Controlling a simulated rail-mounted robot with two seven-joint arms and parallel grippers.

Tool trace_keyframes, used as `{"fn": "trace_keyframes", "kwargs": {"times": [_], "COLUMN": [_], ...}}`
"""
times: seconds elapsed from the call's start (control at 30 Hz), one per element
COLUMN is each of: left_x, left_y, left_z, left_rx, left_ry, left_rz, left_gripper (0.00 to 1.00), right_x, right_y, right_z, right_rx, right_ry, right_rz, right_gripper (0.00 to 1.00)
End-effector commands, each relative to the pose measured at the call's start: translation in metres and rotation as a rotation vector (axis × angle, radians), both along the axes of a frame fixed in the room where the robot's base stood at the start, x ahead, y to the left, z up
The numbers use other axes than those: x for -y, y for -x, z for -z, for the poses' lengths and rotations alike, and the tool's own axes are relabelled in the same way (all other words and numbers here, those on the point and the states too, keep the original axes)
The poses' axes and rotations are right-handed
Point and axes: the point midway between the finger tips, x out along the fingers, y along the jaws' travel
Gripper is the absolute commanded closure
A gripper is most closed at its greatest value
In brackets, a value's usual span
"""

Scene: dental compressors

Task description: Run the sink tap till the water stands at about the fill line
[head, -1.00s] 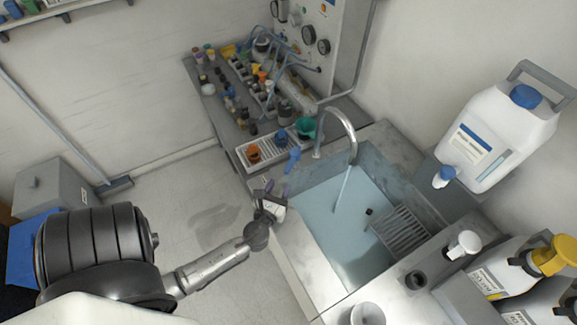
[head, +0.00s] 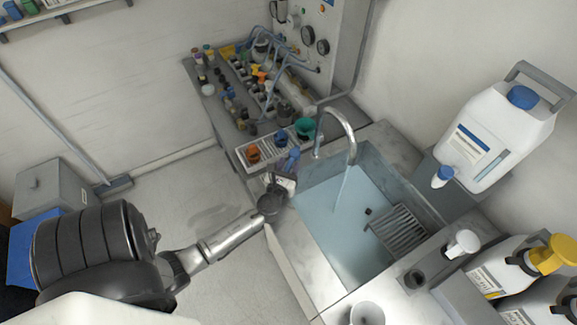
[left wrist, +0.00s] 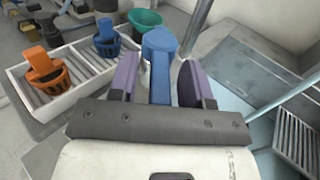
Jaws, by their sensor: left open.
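The sink (head: 378,160) has a curved metal tap (head: 345,124), and a thin stream of water (head: 342,190) runs from its spout. Pale blue water (head: 340,235) stands in the basin; I cannot make out a fill line. The blue tap lever (head: 291,158) is at the sink's back left corner. My left gripper (head: 281,174) is at the lever, with its jaws open. In the left wrist view the lever (left wrist: 160,62) stands between the two purple finger pads, with a gap visible at least on the right. My right gripper is not in view.
A slatted grate (head: 400,228) sits in the basin. A large white jug (head: 500,135) stands right of the sink, and bottles (head: 500,270) stand at the front right.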

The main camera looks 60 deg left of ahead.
Motion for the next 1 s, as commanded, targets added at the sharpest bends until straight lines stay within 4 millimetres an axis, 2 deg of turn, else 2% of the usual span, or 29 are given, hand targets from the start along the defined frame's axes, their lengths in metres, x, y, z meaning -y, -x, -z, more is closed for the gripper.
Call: {"fn": "trace_keyframes", "kwargs": {"times": [0.07, 0.5, 0.87, 1.0], "left_x": [0.000, 0.000, 0.001, 0.008], "left_y": [0.000, 0.000, -0.002, -0.021], "left_z": [0.000, 0.000, 0.000, 0.000], "left_rx": [0.000, 0.000, 0.001, 0.002], "left_ry": [0.000, 0.000, -0.001, -0.002], "left_rz": [0.000, 0.000, 0.006, 0.056], "left_gripper": [0.57, 0.99, 1.00, 1.00], "right_x": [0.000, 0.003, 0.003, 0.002], "right_y": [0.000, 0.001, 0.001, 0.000], "right_z": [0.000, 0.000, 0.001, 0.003], "right_rx": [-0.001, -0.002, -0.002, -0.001], "right_ry": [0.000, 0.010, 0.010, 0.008], "right_rz": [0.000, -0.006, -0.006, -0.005], "right_gripper": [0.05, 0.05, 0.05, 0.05]}}
